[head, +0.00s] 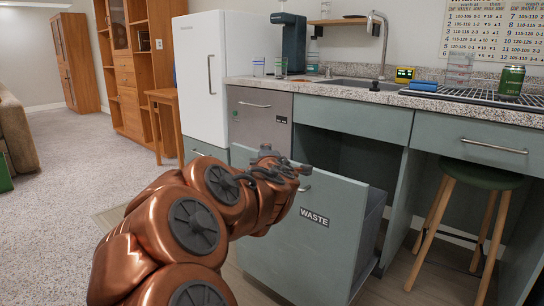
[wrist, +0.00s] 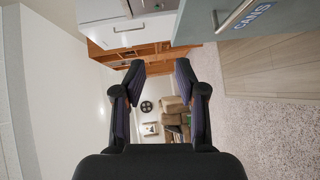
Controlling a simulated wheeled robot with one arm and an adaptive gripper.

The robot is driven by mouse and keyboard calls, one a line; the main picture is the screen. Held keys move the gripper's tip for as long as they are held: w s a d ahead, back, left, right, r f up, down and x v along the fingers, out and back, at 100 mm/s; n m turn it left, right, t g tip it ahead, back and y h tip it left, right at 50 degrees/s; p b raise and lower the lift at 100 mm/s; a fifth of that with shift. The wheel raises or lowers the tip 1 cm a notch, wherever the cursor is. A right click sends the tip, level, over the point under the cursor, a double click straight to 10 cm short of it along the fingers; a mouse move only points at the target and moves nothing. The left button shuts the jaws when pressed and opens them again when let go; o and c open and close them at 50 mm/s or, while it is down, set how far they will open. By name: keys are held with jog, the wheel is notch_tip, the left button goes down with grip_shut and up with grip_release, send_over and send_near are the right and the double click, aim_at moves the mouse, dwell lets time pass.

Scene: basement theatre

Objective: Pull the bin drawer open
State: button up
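The bin drawer marked WASTE (head: 300,248) stands out from under the counter in the head view, with its grey side (head: 369,232) showing. Part of its handle (head: 305,188) shows at the top edge, just right of my gripper (head: 272,167). My copper arm covers the drawer's left part. In the wrist view my gripper (wrist: 160,68) has its two fingers apart with nothing between them. Whether my gripper touches the WASTE drawer is hard to tell.
A grey front with a handle (head: 262,118) is behind my gripper, left of an open space under the sink. A green stool (head: 478,176) stands at the right. A white fridge (head: 202,75) is at the back. Carpet (head: 70,190) lies free at the left.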

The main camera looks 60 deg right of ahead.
jog(key=d+f, duration=0.4)
jog(key=f+p+v, duration=0.1)
jog(key=v, duration=0.7)
jog(key=shift+a+r+m+g+y, duration=0.25)
jog(key=shift+r+m+g+y, duration=0.05)
jog(key=shift+r, duration=0.2)
jog(key=shift+w, duration=0.1)
dwell(0.5)
